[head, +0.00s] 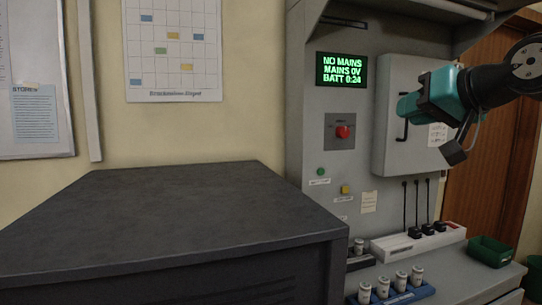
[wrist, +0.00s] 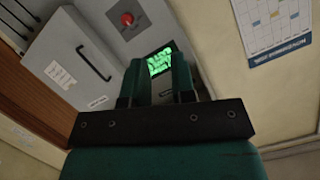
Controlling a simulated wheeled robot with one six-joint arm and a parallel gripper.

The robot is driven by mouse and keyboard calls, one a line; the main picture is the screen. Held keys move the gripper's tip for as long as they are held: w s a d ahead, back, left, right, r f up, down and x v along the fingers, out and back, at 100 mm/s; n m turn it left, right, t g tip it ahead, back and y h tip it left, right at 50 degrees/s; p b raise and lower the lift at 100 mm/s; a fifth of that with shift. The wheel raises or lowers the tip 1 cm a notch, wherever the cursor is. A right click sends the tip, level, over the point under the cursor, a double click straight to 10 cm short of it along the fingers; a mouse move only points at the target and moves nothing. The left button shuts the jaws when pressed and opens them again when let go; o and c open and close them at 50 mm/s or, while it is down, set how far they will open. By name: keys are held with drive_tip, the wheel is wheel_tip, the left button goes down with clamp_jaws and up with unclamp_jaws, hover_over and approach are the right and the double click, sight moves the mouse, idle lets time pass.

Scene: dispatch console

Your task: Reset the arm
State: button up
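My arm reaches in from the right edge of the head view, raised in front of the grey console panel. My gripper (head: 403,106) points left there, in front of the grey cabinet door. In the wrist view my gripper (wrist: 158,65) shows two dark green fingers standing apart on a black bar. Nothing is held between them; the lit display (wrist: 160,61) shows through the gap from behind. In the head view the display (head: 341,69) reads "NO MAINS, MAINS 0V, BATT 0:24" in green. The fingertips are hard to make out in the head view.
A red knob (head: 342,132), green button (head: 321,171) and yellow button (head: 345,189) sit on the panel. Below are a white power strip (head: 408,247), a blue rack (head: 421,291) with several cylinders and a green bin (head: 490,251). A dark cabinet top (head: 170,215) is bare.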

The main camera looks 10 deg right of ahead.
drive_tip(key=s+a+f+n+g+y, duration=0.25)
drive_tip(key=s+a+f+g, duration=0.2)
drive_tip(key=a+f, duration=0.55)
drive_tip(key=s+a+f+n+g+h, duration=0.1)
drive_tip(key=s+a+f+n+g, duration=0.2)
drive_tip(key=s+f+g, duration=0.2)
drive_tip(key=s+a+f+n+g+h, duration=0.1)
drive_tip(key=s+a+f+n+g, duration=0.2)
drive_tip(key=s+f, duration=0.8)
drive_tip(key=shift+s+a+g, duration=0.4)
drive_tip(key=shift+s+g, duration=0.45)
drive_tip(key=shift+s, duration=0.05)
drive_tip(key=shift+f+n, duration=0.1)
drive_tip(key=shift+n, duration=0.15)
